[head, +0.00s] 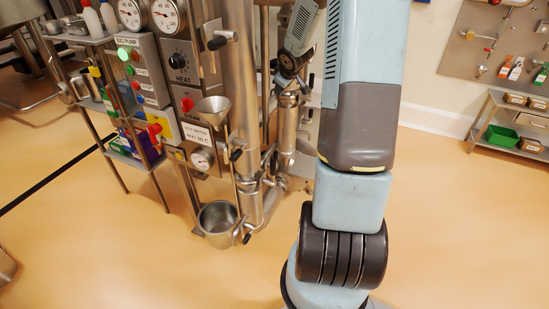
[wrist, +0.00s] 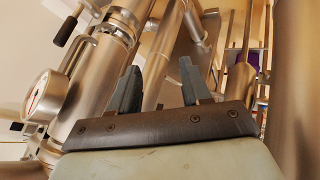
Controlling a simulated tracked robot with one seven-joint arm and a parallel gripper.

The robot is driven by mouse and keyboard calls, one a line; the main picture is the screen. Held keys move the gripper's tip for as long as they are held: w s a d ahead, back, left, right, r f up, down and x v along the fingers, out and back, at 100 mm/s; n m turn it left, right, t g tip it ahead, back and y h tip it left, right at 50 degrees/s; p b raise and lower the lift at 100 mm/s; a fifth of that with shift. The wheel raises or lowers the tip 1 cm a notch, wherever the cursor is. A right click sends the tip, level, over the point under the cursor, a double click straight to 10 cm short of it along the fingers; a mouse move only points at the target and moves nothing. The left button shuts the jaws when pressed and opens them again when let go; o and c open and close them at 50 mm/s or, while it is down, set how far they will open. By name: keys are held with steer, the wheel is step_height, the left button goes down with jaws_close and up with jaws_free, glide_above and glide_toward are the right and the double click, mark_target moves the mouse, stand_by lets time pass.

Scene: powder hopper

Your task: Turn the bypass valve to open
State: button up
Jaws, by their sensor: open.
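Several valve handles with black grips sit on the steel pipework; no label I can read tells which one is the bypass valve. In the head view, one black handle (head: 218,43) is high on the thick upright pipe, and another (head: 237,154) is lower down. In the wrist view, a black-gripped handle (wrist: 68,31) sticks out at the upper left, left of my gripper (wrist: 158,77). My gripper is open, with two dark fingers apart and nothing seen between them. Pipes stand beyond the fingers. In the head view my arm hides part of the pipework.
A round gauge (wrist: 45,97) is at the left of the wrist view. In the head view, a control panel (head: 180,60), a steel funnel (head: 212,108) and a steel pot (head: 218,217) stand left of the pipes. A shelf rack (head: 515,115) is at right. The front floor is clear.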

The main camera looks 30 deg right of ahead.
steer(key=w+d+f+n+y, duration=0.1)
steer(key=w+d+f, duration=0.1)
steer(key=f, duration=0.4)
steer(key=w+d+f+y, duration=0.1)
steer(key=d+f, duration=0.2)
steer(key=f, duration=0.2)
steer(key=t+y, duration=0.8)
steer(key=t, duration=0.1)
glide_toward(276, 156)
steer(key=shift+m, duration=0.4)
steer(key=x, duration=0.7)
steer(key=f+x, duration=0.1)
steer(key=x, duration=0.2)
steer(key=shift+w+d, duration=0.25)
steer(key=shift+w, duration=0.25)
jaws_close()
